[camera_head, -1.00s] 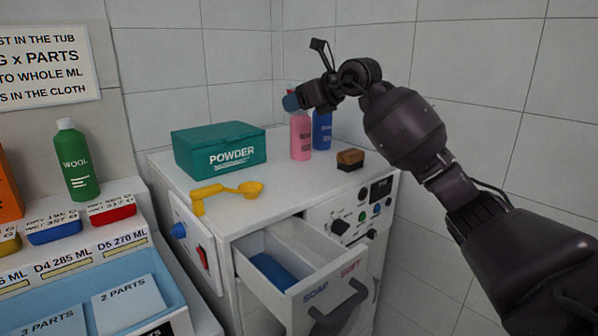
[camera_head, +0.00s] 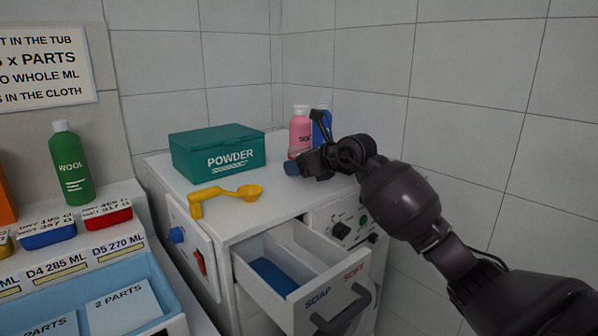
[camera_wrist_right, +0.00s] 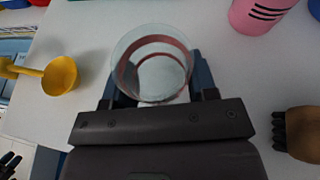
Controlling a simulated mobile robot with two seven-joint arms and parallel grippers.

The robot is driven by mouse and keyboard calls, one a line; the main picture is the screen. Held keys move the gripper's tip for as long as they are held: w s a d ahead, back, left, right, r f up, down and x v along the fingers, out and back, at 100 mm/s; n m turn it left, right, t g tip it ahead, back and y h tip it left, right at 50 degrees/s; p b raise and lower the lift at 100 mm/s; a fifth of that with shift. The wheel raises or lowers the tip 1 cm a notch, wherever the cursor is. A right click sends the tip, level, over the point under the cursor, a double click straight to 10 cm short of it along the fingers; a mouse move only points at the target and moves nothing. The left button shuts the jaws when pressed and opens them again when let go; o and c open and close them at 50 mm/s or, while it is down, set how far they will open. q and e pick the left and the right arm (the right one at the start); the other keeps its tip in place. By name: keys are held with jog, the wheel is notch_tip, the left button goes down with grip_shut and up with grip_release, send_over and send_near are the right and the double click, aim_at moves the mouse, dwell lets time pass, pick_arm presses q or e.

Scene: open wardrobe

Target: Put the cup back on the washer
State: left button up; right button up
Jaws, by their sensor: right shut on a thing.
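The cup (camera_wrist_right: 152,62) is clear with a reddish band, seen from above between my right gripper's fingers in the right wrist view. My right gripper (camera_head: 297,168) is shut on it, low over the white washer top (camera_head: 235,215), in front of the pink bottle.
A green powder box (camera_head: 217,150) and a yellow scoop (camera_head: 225,194) are on the washer to the left. Pink (camera_head: 300,130) and blue (camera_head: 321,128) bottles stand behind. A brush (camera_wrist_right: 298,135) is to the right. The soap drawer (camera_head: 300,275) is open at the front.

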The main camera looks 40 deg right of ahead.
jog(key=shift+f, duration=0.8)
jog(key=shift+f, duration=0.15)
jog(key=o, duration=0.9)
jog(key=shift+o, duration=0.2)
